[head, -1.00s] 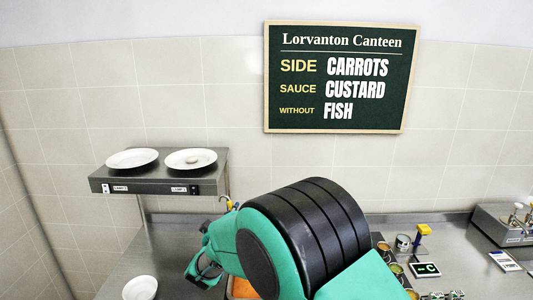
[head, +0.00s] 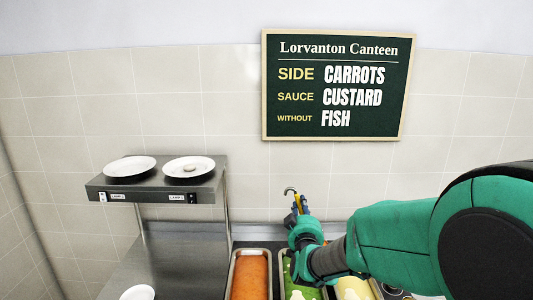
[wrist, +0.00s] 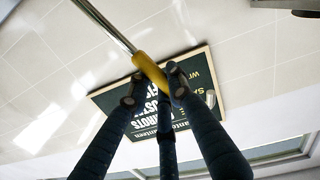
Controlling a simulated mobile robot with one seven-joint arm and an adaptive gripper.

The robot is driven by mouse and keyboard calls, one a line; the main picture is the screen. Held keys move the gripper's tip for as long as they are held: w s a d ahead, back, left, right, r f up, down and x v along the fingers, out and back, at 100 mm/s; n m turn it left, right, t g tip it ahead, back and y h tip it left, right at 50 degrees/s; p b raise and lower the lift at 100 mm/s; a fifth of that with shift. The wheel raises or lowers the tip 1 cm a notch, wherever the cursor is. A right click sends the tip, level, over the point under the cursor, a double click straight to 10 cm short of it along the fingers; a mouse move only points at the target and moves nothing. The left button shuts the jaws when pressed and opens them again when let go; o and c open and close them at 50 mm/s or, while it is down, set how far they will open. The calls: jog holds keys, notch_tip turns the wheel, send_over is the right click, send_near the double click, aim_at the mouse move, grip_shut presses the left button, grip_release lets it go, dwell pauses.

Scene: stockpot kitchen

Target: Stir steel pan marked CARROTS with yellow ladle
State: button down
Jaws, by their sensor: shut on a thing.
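My gripper (head: 299,207) is raised in front of the tiled wall, above the back end of the pans. It is shut on the yellow ladle (wrist: 150,70), around its yellow handle. The ladle's steel shaft runs to the upper left in the wrist view; its bowl is out of that frame. In the head view the ladle's hooked end (head: 290,190) shows above the gripper. A steel pan of orange food (head: 252,251) stands below and left of the gripper, cut off by the lower edge. No CARROTS mark on it is readable.
A pan of green food (head: 284,256) and one with pale yellow food (head: 352,288) stand to its right, partly behind my arm. A shelf with two plates (head: 156,190) is at the left. A menu board (head: 338,85) hangs on the wall. Bare counter (head: 190,262) lies left of the pans.

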jog(key=s+d+y, duration=0.1)
jog(key=s+d, duration=0.6)
jog(key=d, duration=0.2)
jog(key=shift+s+n, duration=0.25)
jog(key=shift+n, duration=0.05)
jog(key=shift+r, duration=0.1)
jog(key=w+a+f+n+y+b, duration=0.1)
jog(key=a+f+n+y+b, duration=0.1)
jog(key=a, duration=1)
jog(key=w+a+f+n+g+y+b, duration=0.1)
jog(key=a+f, duration=0.4)
jog(key=a, duration=0.8)
jog(key=w+a+f+n+y+b, duration=0.2)
jog(key=a+f+n+y+b, duration=0.1)
jog(key=a, duration=0.9)
jog(key=shift+w+a+f+n+y+b, duration=0.3)
jog(key=shift+w+n+y+b, duration=0.15)
jog(key=shift+b, duration=0.7)
jog(key=shift+d+f, duration=0.1)
jog(key=shift+f, duration=0.05)
